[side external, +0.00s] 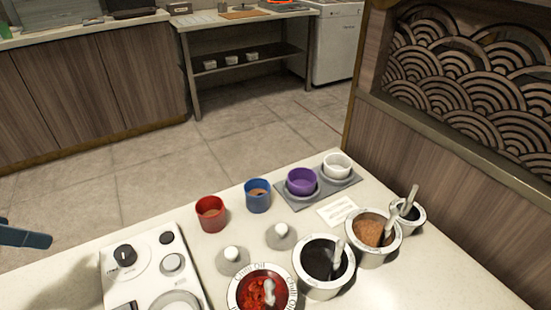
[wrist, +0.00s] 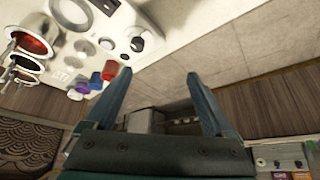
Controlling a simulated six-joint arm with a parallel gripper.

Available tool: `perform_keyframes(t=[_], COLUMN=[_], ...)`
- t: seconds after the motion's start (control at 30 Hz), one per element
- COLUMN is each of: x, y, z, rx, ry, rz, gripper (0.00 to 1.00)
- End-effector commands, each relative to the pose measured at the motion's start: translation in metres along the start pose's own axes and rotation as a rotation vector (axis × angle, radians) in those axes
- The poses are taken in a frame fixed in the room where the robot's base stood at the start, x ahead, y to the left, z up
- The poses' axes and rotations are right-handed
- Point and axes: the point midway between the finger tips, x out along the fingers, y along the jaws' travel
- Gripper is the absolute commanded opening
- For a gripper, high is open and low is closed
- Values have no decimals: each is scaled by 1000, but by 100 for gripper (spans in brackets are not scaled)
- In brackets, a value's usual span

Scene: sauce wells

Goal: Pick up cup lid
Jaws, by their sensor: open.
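Two grey cone-shaped lids with white knobs lie on the white counter in the side view. One lid (side external: 232,259) is near the white appliance, and the other lid (side external: 281,236) is farther back to the right. My gripper (wrist: 159,75) is open, with nothing between its two teal fingers in the wrist view. In the side view only a tip of my gripper (side external: 25,238) shows at the left edge, above the counter and well left of the lids. In the wrist view the lids are small and hard to make out.
A red cup (side external: 210,214), a blue cup (side external: 258,195), a purple cup (side external: 301,182) and a white cup (side external: 337,166) stand behind the lids. Sauce wells with ladles, including chilli oil (side external: 262,292), line the front right. A white appliance (side external: 150,270) with knobs stands left.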

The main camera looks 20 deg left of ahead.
Motion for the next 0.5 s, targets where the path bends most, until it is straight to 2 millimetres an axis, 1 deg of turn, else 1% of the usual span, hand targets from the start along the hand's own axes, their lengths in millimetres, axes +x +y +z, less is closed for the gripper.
perform_keyframes(t=[0.03,0.07,0.4,0.47,0.5], x=[0,0,0,-2,-7], y=[0,0,0,2,4], z=[0,0,-2,-9,-23], rx=[0,0,18,44,67], ry=[0,0,7,40,90], rz=[0,0,0,7,16], gripper=[65,61,61,61,61])
